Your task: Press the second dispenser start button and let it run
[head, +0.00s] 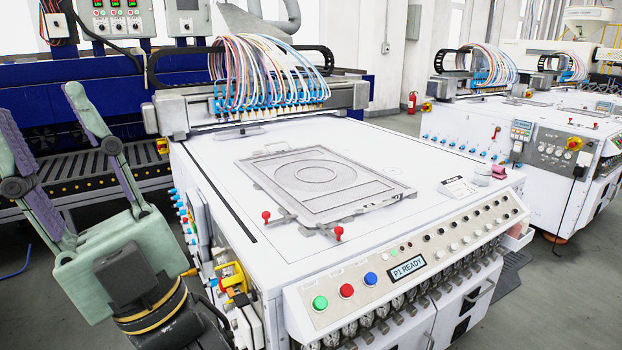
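The near white dispensing machine (225,165) has a sloped front panel (335,318). On it are a green button (320,303), a red button (346,291) and a blue button (370,279); their small labels are unreadable. To their right a display (407,268) reads "P1 READY". Further right are rows of small white and black buttons or knobs (440,253). I cannot tell which control is the second dispenser's start button. My gripper (38,106) is at the left, fingers spread upward, open and empty, apart from the panel and left of the machine.
A flat metal mould (330,198) lies on the machine top beside red-knobbed clamps (338,232). A nozzle gantry (270,103) with coloured tubes spans the back. Yellow fittings (232,275) stick out from the left side. A similar machine (545,195) stands at right, with floor between.

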